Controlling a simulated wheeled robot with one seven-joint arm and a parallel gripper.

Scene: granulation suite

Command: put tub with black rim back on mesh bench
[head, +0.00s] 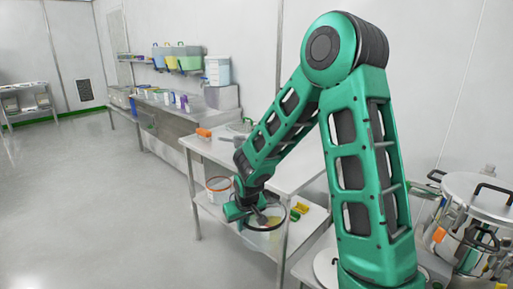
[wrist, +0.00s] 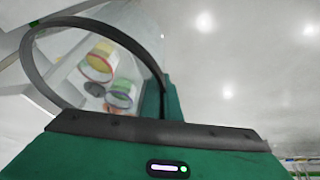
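The tub with black rim (head: 277,229) is a clear round tub in front of the grey-topped bench (head: 283,177). Its dark rim (wrist: 157,62) loops across the left of the wrist view and runs behind my gripper's dark edge. Through the clear wall I see items with yellow, red, green and blue bands; I cannot tell whether they are inside or beyond it. My gripper (head: 258,213) is at the rim and appears shut on it; the fingertips are partly hidden. The tub appears held up beside the bench's lower shelf, tilted in the wrist view. I cannot make out mesh on the bench.
A tub with an orange rim (head: 218,187) stands on the lower shelf, left of my gripper. Yellow items (head: 299,208) lie to the right. An orange item (head: 204,132) is on the bench top. A steel pot (head: 475,215) stands at far right. The floor (head: 130,215) at left is clear.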

